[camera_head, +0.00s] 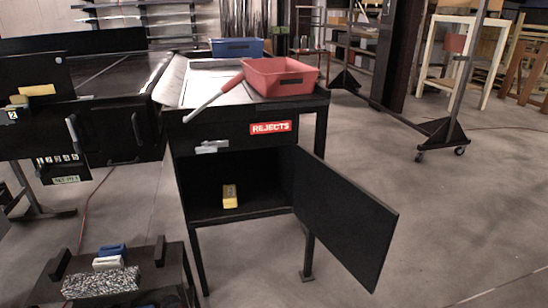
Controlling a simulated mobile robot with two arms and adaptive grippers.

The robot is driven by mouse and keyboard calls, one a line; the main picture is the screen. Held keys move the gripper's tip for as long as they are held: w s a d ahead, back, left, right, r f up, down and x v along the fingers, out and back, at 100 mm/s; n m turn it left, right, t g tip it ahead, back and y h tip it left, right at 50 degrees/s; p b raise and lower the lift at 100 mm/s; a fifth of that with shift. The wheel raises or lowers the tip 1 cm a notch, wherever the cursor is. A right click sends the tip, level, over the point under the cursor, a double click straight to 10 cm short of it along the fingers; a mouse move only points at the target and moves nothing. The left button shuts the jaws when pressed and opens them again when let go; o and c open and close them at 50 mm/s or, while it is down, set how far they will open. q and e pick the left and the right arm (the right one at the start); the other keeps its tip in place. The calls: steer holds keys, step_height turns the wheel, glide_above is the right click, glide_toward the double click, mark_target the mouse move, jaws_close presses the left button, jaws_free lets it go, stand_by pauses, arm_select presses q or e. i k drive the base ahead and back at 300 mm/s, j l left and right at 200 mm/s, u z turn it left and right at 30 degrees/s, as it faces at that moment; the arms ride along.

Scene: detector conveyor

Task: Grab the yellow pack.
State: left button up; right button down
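A yellow pack (230,196) stands on the floor of the open black cabinet under the red REJECTS sign (270,128). It is near the middle of the cabinet opening, close to the front edge, and a dark mark shows on it. Another yellow item (37,90) lies at the far left on the black machine; I cannot tell if it is a pack. Neither of my grippers shows in the head view.
The cabinet door (345,220) is swung open to the right. A black stand (160,282) with several packs is at lower left.

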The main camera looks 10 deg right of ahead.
mark_target(228, 191)
steer(key=i+l+u, duration=0.35)
steer(key=l, duration=0.85)
steer(key=i+l+u, duration=0.2)
steer(key=l+u, duration=0.15)
steer(key=l, duration=0.95)
steer(key=l+u, duration=0.35)
steer(key=l, duration=0.95)
steer(key=i+j+z, duration=0.1)
steer(key=z, duration=0.35)
steer(key=i+j+z, duration=0.1)
steer(key=j+z, duration=0.15)
steer(key=z, duration=0.25)
steer(key=j+z, duration=0.2)
steer(key=z, duration=0.25)
steer(key=j+z, duration=0.15)
steer(key=j, duration=0.3)
steer(key=j+z, duration=0.15)
steer(key=j, duration=0.3)
steer(key=k+j+z, duration=0.15)
steer(key=j, duration=0.3)
steer(key=k+j+z, duration=0.2)
steer(key=j, duration=0.25)
steer(key=i+j, duration=0.05)
steer(key=i, duration=0.05)
